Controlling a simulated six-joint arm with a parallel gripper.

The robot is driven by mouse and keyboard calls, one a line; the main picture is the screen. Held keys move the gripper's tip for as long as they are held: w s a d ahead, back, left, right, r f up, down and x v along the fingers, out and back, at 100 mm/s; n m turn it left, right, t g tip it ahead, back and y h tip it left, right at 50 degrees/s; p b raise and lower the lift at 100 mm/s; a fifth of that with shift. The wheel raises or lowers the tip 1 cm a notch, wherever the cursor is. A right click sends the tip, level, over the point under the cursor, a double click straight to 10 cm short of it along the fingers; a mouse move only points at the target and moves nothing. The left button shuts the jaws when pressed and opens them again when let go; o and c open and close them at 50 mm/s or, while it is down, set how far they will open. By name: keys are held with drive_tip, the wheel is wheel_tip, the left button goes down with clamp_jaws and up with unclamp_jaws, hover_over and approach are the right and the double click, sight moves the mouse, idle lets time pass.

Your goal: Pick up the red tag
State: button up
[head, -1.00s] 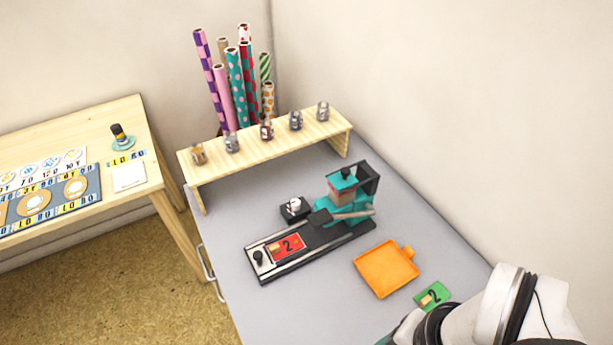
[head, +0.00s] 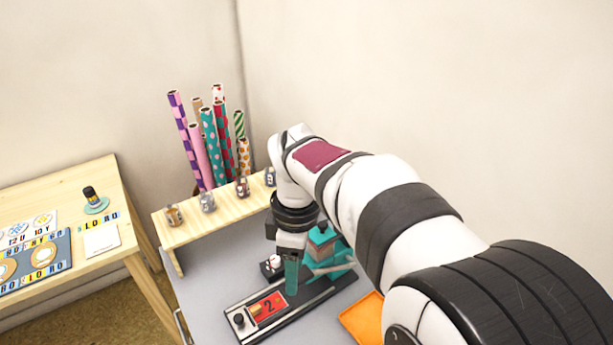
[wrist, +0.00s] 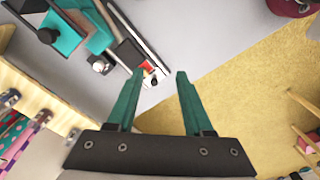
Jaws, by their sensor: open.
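The red tag (head: 268,306) with a black 2 and a tan patch lies flat in the black bed of the teal stamp press (head: 322,243). In the wrist view a small part of the red tag (wrist: 148,66) shows beside the left fingertip, which partly hides it. My gripper (head: 291,290) points down over the press bed, just right of the tag in the head view. In the wrist view my gripper (wrist: 160,73) has its two teal fingers wide apart with nothing between them.
A wooden shelf (head: 225,212) with several small ink jars stands behind the press. A small black pad with a white knob (head: 273,263) sits beside the bed. An orange tray (head: 362,318) is partly hidden by my arm. Grey table is clear left of the press.

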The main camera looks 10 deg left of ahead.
sight(257, 307)
drive_tip(key=w+a+f+n, duration=0.3)
drive_tip(key=a+f+n, duration=0.2)
drive_tip(key=a+n, duration=0.45)
drive_tip(key=shift+m, duration=0.45)
wheel_tip(257, 307, down, 15)
drive_tip(key=shift+a+f, duration=0.1)
drive_tip(key=shift+a, duration=0.05)
clamp_jaws()
